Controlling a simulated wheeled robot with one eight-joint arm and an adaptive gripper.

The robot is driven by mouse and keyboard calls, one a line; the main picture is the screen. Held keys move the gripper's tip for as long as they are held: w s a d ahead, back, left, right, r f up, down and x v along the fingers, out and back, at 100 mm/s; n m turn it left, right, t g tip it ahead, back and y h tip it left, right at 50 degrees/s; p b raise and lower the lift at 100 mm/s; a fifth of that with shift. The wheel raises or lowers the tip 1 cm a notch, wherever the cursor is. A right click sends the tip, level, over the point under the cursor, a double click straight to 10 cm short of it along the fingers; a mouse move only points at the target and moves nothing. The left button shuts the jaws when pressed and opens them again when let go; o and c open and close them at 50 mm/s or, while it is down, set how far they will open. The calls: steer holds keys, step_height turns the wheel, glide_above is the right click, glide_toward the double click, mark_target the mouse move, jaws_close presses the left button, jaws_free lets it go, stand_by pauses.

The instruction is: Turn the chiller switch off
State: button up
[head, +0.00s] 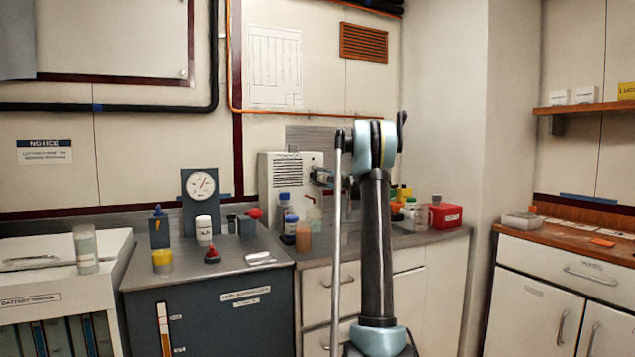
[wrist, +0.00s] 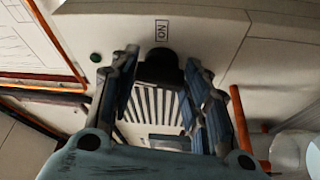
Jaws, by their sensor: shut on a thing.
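The chiller appears to be the beige box (head: 281,182) on the back counter in the head view. In the wrist view its pale face (wrist: 215,32) carries a black switch knob (wrist: 157,64) and a small sideways label (wrist: 162,30) that appears to read ON. My gripper (wrist: 160,72) has its two fingers on either side of the knob and is shut on it. In the head view my gripper (head: 322,177) is at the right side of the box, and the knob is hidden there. The knob's exact angle is hard to tell.
A green light (wrist: 96,57) sits near the knob. Bottles (head: 285,208) stand in front of the box, close below my gripper. A red box (head: 445,215) is farther right on the counter. A dial gauge (head: 201,187) stands at the left.

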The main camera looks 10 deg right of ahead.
steer(key=shift+s+a+n+g, duration=0.1)
steer(key=shift+n+g, duration=0.15)
steer(key=shift+n, duration=0.35)
steer(key=shift+s+a+n+g, duration=0.1)
steer(key=shift+n+g, duration=0.15)
steer(key=shift+n, duration=0.35)
steer(key=shift+h, duration=0.3)
steer(key=o, duration=1.1)
steer(key=shift+w+f, duration=0.1)
steer(key=shift+w, duration=0.05)
steer(key=shift+c, duration=0.2)
steer(key=shift+d, duration=0.1)
steer(key=shift+s+d, duration=0.4)
steer(key=v, duration=1)
steer(key=shift+s+d, duration=0.2)
steer(key=shift+s, duration=0.1)
